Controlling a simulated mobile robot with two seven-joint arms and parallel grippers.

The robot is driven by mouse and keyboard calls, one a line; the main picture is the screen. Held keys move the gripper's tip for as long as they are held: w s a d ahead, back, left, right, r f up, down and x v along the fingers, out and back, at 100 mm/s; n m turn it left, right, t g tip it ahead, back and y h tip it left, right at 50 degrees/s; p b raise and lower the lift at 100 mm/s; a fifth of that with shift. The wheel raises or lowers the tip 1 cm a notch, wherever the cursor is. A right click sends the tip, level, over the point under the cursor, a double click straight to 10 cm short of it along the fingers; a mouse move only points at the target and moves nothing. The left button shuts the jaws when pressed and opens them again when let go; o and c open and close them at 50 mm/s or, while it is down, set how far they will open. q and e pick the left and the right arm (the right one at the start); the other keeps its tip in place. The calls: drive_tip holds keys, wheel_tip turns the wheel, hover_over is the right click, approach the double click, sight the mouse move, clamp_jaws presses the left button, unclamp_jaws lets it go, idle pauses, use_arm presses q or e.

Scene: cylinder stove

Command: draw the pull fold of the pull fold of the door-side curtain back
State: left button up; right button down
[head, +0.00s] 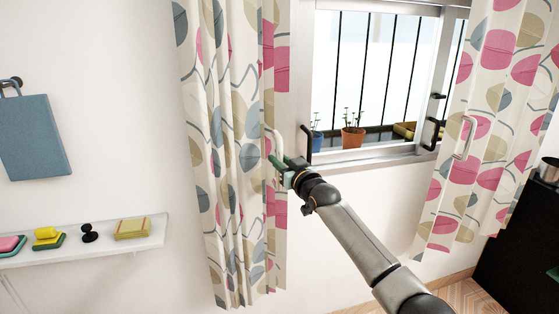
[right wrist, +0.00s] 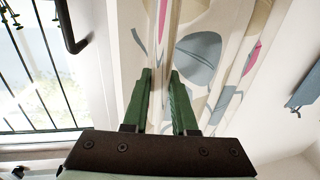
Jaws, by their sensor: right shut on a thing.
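The left curtain (head: 225,150), white with pink, grey and beige leaf shapes, hangs bunched at the left of the window. Its pale pull fold (head: 277,135) stands at its right edge. My right gripper (head: 276,168) reaches in from the lower right and is shut on this fold. In the right wrist view its green fingers (right wrist: 160,105) stand on both sides of the pale upright strip of the fold (right wrist: 166,40), with the patterned cloth (right wrist: 203,55) behind. The right curtain (head: 490,120) hangs at the window's other side, with its own pale handle (head: 464,138). My left gripper is not in view.
The window (head: 375,75) with dark bars lies between the curtains. A black window handle (head: 306,145) is close beside my right gripper. Potted plants (head: 353,136) stand outside. A shelf (head: 90,245) with small items and a blue hanging board (head: 36,137) are at left.

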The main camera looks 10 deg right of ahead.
drive_tip(key=shift+a, duration=0.35)
drive_tip(key=c, duration=0.7)
unclamp_jaws()
drive_tip(key=shift+s, duration=0.15)
drive_tip(key=v, duration=1.2)
drive_tip(key=shift+d, duration=0.1)
